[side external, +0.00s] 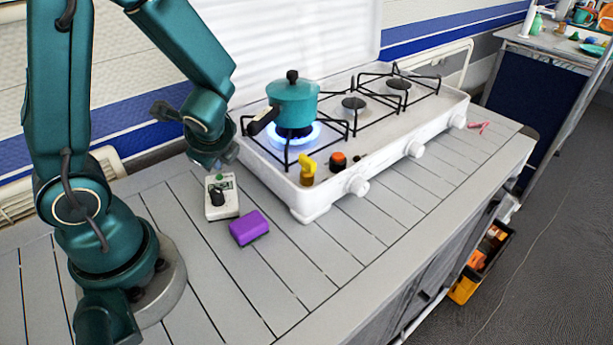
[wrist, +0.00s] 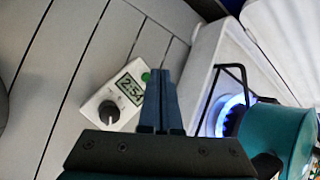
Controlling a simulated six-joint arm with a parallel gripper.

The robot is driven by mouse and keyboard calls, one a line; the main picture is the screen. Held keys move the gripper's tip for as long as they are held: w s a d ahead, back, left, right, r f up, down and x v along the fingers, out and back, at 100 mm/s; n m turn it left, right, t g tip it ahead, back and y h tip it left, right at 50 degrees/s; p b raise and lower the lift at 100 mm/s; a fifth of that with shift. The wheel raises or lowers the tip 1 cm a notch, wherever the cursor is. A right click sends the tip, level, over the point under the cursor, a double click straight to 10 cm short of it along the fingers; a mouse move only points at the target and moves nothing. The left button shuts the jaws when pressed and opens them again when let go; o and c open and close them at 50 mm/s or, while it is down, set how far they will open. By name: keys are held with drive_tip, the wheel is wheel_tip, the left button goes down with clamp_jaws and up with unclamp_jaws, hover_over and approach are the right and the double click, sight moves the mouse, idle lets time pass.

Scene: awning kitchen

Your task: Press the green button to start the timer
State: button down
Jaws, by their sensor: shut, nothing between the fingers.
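The timer (side external: 222,207) is a small white box lying on the grey slatted counter, left of the stove. It also shows in the wrist view (wrist: 98,112), with a dark knob (wrist: 109,112) and a display (wrist: 129,88) that seems to read 2:5 and a partly hidden last digit. The green button (wrist: 146,76) is at the timer's upper corner, just beside my fingertips in that picture. My gripper (wrist: 164,75) is shut and empty. In the side view my gripper (side external: 222,164) hangs above the timer's far end. I cannot tell whether the fingertips touch the button.
A purple block (side external: 249,228) lies beside the timer. The white stove (side external: 325,205) stands right of it, with a teal pot (side external: 292,103) over a lit blue flame (side external: 313,131). A yellow object (side external: 307,167) is at the stove's front. The front counter is clear.

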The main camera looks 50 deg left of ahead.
drive_tip(key=shift+r, duration=0.15)
drive_tip(key=shift+r, duration=2.4)
drive_tip(key=s+d+r+n+t+h, duration=0.1)
drive_tip(key=s+d+r+n+h, duration=0.1)
drive_tip(key=d+n, duration=0.4)
drive_tip(key=s+d+r+n+t+h, duration=0.2)
drive_tip(key=s+d+r+n+h, duration=0.1)
drive_tip(key=d+n, duration=0.4)
drive_tip(key=shift+d+r+h, duration=0.65)
drive_tip(key=shift+d+h, duration=0.35)
drive_tip(key=shift+d, duration=0.1)
drive_tip(key=shift+s, duration=0.1)
